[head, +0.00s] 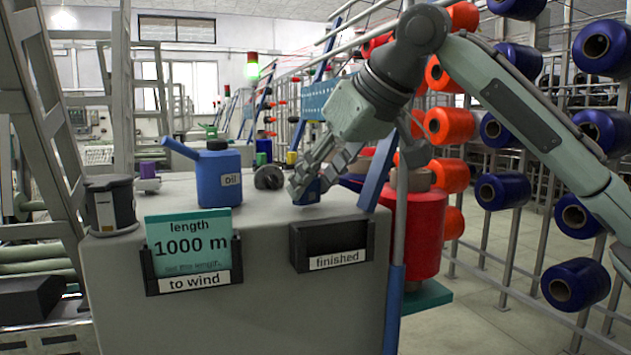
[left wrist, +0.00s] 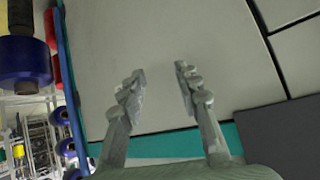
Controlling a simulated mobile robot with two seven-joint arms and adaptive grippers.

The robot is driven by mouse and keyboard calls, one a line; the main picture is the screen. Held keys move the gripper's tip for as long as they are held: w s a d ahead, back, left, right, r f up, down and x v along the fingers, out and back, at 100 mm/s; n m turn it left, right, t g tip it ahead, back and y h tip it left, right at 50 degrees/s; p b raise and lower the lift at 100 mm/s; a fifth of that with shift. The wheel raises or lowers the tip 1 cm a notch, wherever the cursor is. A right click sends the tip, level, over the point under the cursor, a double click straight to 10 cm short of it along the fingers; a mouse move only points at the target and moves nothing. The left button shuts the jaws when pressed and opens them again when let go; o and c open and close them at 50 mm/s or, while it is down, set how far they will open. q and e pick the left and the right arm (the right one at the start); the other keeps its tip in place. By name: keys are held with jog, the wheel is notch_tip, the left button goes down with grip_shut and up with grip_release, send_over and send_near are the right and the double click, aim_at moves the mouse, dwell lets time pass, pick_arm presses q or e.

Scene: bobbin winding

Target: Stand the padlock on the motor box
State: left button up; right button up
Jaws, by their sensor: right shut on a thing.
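My right gripper (head: 302,186) comes down from the right in the head view, shut on a small dark blue thing (head: 312,190) that seems to be the padlock. The fingers cover much of it, so its shackle and exact tilt cannot be made out. It is at the top of the large grey box (head: 240,318), apparently the motor box, near its front right part; whether it touches the top I cannot tell. My left gripper (left wrist: 160,72) is open and empty in the left wrist view, over grey floor panels; it does not show in the head view.
On the grey top stand a blue oil can (head: 219,180), a dark ring-shaped part (head: 268,178) and a black labelled device (head: 110,207). Holders marked "to wind" (head: 194,282) and "finished" (head: 337,261) hang in front. A blue-footed post (head: 395,290) and red spool (head: 425,235) stand right.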

jog(key=shift+f, duration=0.1)
jog(key=shift+f, duration=0.15)
pick_arm(q)
jog(key=shift+a+f, duration=0.1)
pick_arm(e)
jog(key=o, duration=1.2)
jog(key=shift+r, duration=0.4)
pick_arm(q)
jog(key=s+a+f+g+y+p, duration=0.1)
jog(key=s+a+f+g, duration=0.2)
jog(key=s+a, duration=0.1)
jog(key=shift+n+y, duration=0.3)
pick_arm(e)
jog(key=v, duration=1.2)
jog(key=shift+f, duration=0.1)
